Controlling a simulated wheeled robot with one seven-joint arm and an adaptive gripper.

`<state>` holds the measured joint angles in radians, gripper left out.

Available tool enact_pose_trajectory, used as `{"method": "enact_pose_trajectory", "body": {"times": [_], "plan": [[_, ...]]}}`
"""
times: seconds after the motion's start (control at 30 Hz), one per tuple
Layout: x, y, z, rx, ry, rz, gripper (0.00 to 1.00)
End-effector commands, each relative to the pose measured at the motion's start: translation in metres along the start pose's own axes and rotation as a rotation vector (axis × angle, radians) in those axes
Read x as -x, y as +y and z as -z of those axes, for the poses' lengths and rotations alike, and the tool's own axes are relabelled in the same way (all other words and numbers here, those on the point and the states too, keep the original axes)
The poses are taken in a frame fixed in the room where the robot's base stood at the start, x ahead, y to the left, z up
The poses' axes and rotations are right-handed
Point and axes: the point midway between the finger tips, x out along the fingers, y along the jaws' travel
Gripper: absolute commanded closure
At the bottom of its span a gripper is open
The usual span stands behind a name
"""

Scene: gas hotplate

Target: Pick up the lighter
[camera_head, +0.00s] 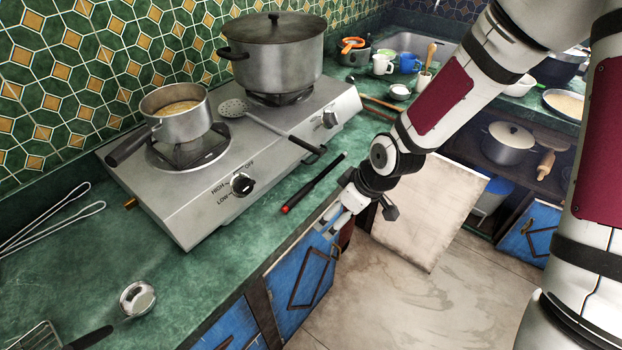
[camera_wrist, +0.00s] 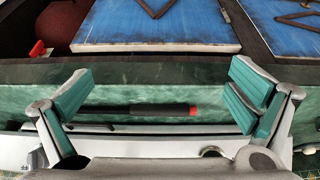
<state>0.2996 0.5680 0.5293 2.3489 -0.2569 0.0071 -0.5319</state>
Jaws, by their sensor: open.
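The lighter (camera_head: 313,184) is a long thin black stick with a red end, lying flat on the green counter in front of the hotplate (camera_head: 222,188). In the wrist view the lighter (camera_wrist: 140,110) lies crosswise between my two fingers, its red end to the right. In the wrist view my gripper (camera_wrist: 160,95) is open, with green finger pads wide apart and nothing held. I cannot tell its exact height above the counter.
A saucepan (camera_head: 180,124) and a large lidded pot (camera_head: 272,52) stand on the hotplate. A slotted spoon (camera_head: 268,124) lies across it, its handle reaching toward the lighter. Blue cupboard doors (camera_head: 302,276) are below the counter edge. A small metal item (camera_head: 138,298) sits front left.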

Motion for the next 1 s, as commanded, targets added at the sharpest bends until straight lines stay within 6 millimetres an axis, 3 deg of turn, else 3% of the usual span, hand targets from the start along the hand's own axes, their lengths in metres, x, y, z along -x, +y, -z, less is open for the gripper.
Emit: {"method": "enact_pose_trajectory", "body": {"times": [0.33,0.63,0.93,1.0], "plan": [[-0.022,0.000,0.050,0.004,0.005,0.000,0.00],[-0.029,0.000,0.070,0.002,0.004,0.000,0.00],[-0.047,-0.001,0.112,0.002,0.003,0.001,0.00],[-0.053,-0.001,0.109,0.000,0.000,0.002,0.00]]}}
